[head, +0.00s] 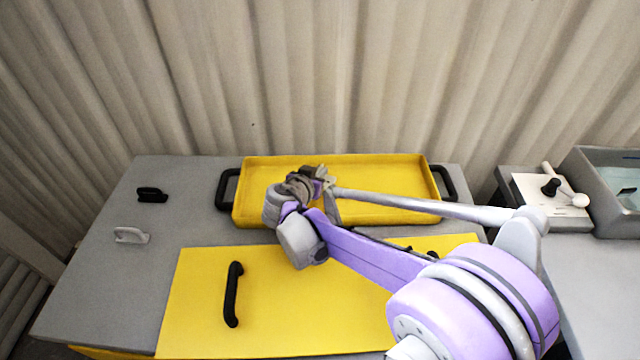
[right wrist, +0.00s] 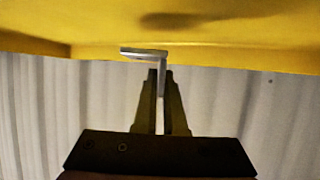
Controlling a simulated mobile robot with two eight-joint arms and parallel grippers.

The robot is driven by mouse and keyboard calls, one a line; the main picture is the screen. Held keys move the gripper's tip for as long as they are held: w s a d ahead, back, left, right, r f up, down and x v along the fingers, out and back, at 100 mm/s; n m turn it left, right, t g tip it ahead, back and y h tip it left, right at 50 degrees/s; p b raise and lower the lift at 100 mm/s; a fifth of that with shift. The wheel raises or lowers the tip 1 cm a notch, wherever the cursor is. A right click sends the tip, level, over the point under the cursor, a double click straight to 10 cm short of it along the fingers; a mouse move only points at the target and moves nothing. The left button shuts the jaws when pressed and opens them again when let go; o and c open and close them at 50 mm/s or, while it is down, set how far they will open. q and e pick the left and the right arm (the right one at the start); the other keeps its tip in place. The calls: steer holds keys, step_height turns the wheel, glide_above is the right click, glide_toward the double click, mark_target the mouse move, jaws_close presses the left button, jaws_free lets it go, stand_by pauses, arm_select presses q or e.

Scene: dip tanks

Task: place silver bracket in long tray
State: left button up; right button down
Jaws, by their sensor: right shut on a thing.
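The long tray (head: 385,160) is yellow and shallow, with a black handle at each end, at the back of the grey bench. My right gripper (head: 326,178) is over the tray's middle. In the right wrist view, the right gripper (right wrist: 161,75) is shut on the silver bracket (right wrist: 145,53), a small bent metal piece sticking out past the fingertips. The yellow tray (right wrist: 230,55) fills the top of that view. I cannot tell whether the bracket touches the tray. In the head view the bracket cannot be made out clearly. My left gripper is not in view.
A yellow panel with a black handle (head: 233,294) lies in front of the tray. A small black piece (head: 151,194) and a pale grey one (head: 131,235) sit on the bench at left. A white lever box (head: 550,191) and a grey tank (head: 600,175) stand at right.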

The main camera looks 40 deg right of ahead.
steer(key=shift+f+b, duration=0.4)
steer(key=shift+f, duration=1.4)
steer(key=c, duration=1)
jaws_free()
steer(key=shift+a+r, duration=0.15)
steer(key=p+v, duration=0.2)
steer(key=v, duration=0.9)
steer(key=shift+s+a+r, duration=0.1)
steer(key=shift+s+a, duration=0.15)
